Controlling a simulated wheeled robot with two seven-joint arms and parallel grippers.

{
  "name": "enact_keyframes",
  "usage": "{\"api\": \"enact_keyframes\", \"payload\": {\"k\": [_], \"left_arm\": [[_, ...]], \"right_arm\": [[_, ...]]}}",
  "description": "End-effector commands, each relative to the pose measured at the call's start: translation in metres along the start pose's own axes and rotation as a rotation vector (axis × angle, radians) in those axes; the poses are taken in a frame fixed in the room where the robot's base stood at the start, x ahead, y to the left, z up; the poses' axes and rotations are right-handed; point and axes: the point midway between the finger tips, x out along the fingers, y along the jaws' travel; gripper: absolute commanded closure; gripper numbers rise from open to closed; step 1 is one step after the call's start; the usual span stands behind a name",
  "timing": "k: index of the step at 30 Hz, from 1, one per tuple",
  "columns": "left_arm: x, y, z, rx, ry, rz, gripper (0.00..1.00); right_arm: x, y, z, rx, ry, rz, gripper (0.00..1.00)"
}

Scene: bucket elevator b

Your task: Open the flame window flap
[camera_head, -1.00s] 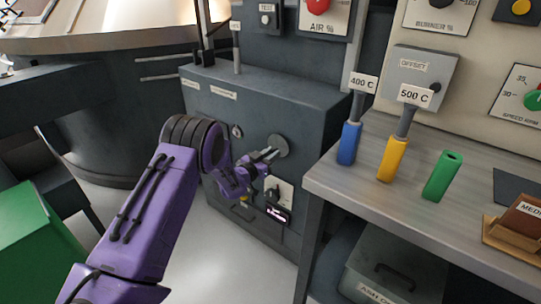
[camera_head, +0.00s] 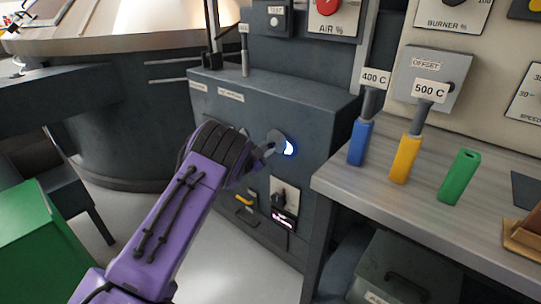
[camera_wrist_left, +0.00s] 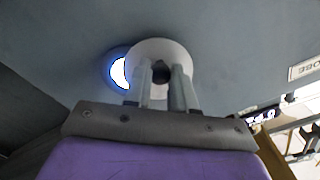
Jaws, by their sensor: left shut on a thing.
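The flame window flap is a round grey disc (camera_head: 276,138) on the front of the dark grey burner cabinet. In the left wrist view the flap (camera_wrist_left: 163,52) stands right in front of my fingers, offset to the right of a round bright blue-white opening (camera_wrist_left: 118,72). The glowing opening (camera_head: 289,147) also shows as a crescent at the flap's right in the head view. My left gripper (camera_head: 268,151) is at the flap, its fingers (camera_wrist_left: 162,88) shut on the flap's small dark knob. My wrist hides part of the flap's surroundings in the head view. My right gripper is out of view.
Below the flap is a small switch panel (camera_head: 284,198) with a lit display. A workbench (camera_head: 330,185) with blue, yellow and green handles stands to the right. A green box (camera_head: 35,240) is at the lower left. Open floor lies between.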

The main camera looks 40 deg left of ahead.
Motion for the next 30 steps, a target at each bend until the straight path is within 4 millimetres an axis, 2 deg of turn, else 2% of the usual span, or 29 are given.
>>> {"api": "enact_keyframes", "payload": {"k": [15, 21, 30], "left_arm": [[-0.001, -0.029, -0.004, 0.446, -0.003, 0.001, 1.0], [-0.001, -0.036, -0.009, 0.558, -0.003, 0.001, 1.0], [-0.001, -0.042, -0.013, 0.638, -0.002, 0.001, 1.0]], "right_arm": [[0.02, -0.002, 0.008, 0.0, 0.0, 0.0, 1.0], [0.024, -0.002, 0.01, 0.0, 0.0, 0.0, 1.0], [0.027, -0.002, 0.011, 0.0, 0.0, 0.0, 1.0]]}}
